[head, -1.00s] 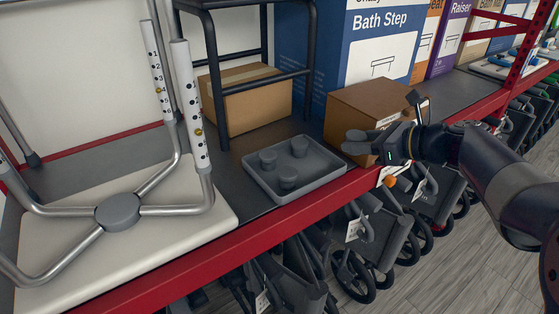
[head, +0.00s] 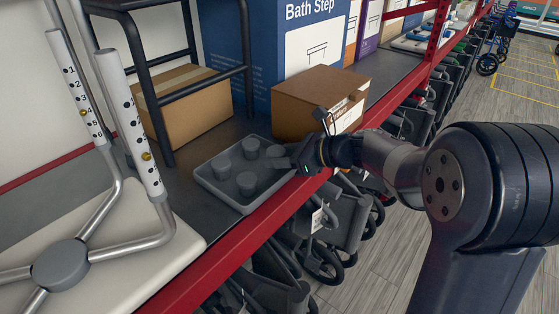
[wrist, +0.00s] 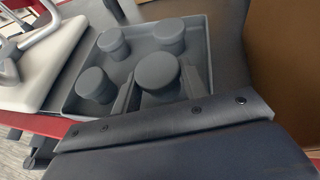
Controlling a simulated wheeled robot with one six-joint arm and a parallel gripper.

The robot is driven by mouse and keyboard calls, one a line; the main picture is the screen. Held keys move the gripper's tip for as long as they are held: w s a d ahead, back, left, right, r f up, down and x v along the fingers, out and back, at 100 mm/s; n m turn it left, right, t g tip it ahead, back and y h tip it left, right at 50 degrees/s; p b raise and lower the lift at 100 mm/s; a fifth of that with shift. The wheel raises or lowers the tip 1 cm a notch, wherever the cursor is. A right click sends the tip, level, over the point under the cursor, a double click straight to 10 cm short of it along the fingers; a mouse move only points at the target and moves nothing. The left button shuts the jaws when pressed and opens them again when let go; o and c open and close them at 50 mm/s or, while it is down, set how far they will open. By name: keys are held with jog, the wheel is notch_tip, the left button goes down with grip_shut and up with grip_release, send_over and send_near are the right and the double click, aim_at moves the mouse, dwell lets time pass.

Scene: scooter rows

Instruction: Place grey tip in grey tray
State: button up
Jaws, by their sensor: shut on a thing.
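My gripper (head: 283,163) is shut on a grey tip (wrist: 157,75), a round-topped stub like a cane foot. It holds the tip upright inside the near right corner of the grey tray (head: 218,194), one finger on each side in the wrist view. I cannot tell whether the tip touches the tray floor. Three other grey tips stand upright in the tray: one at the left (head: 222,168), one at the back (head: 250,148) and one at the front (head: 246,183). The held tip is close to them but looks apart. The tray also fills the middle of the wrist view (wrist: 205,50).
A brown box (head: 310,95) stands just behind my gripper. The red shelf edge (head: 235,242) runs in front of the tray. A dark frame's leg (head: 142,95) stands behind left, and a white seat with metal legs (head: 120,255) lies left. Folded scooters or walkers fill the space below.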

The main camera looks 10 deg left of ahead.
jog(key=shift+f, duration=0.65)
jog(key=shift+f, duration=0.2)
jog(key=o, duration=0.7)
jog(key=shift+r, duration=0.1)
jog(key=shift+r, duration=0.2)
jog(key=v, duration=1.2)
jog(key=shift+a, duration=0.1)
